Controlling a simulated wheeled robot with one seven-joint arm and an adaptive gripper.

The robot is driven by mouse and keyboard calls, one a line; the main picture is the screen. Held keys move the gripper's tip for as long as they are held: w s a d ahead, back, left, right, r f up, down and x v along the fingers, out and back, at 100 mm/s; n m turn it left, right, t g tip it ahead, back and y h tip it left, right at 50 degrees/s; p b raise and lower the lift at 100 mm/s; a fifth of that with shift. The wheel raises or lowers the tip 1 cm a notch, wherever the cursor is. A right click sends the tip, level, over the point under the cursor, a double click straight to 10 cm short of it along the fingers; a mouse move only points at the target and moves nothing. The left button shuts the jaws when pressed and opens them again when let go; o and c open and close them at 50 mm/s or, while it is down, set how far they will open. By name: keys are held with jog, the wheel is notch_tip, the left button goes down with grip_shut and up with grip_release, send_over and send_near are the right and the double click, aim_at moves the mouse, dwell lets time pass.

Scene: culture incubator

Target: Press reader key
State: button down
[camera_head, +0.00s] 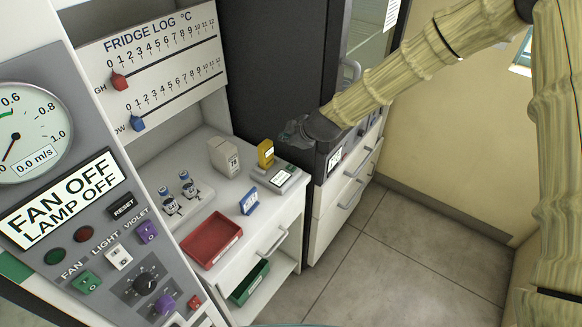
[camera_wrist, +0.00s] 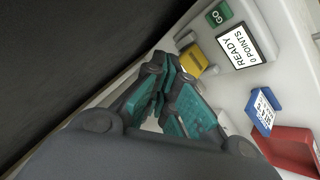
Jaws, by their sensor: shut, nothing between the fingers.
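The reader (camera_head: 281,177) is a pale box with a small display and a green key (camera_head: 290,168), standing on the white counter by the dark cabinet. In the wrist view its display (camera_wrist: 238,47) reads READY, 0 POINTS, and the green key (camera_wrist: 217,15) is marked GO. My gripper (camera_head: 291,131) is above and behind the reader, apart from the key as far as I can tell. In the wrist view its teal-padded fingers (camera_wrist: 167,78) are shut and empty, pointing toward the yellow block (camera_head: 266,153), which stands beside the reader.
A blue labelled block (camera_head: 249,202), a red tray (camera_head: 212,241), a beige box (camera_head: 224,157) and a vial rack (camera_head: 187,201) stand on the counter. A control panel (camera_head: 110,235) is at left. The dark cabinet (camera_head: 275,70) rises behind. Floor (camera_head: 400,250) at right is clear.

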aim_at(289, 169)
jog(key=shift+f+b, duration=2.6)
jog(key=shift+f, duration=1.85)
jog(key=shift+f, duration=0.1)
jog(key=shift+f+b, duration=0.3)
jog(key=shift+b, duration=0.05)
jog(key=shift+f+b, duration=0.3)
jog(key=shift+f, duration=0.05)
jog(key=shift+r, duration=0.15)
jog(key=shift+r+p, duration=0.4)
jog(key=shift+r, duration=0.25)
jog(key=shift+r+p, duration=1.3)
jog(key=shift+r, duration=1.2)
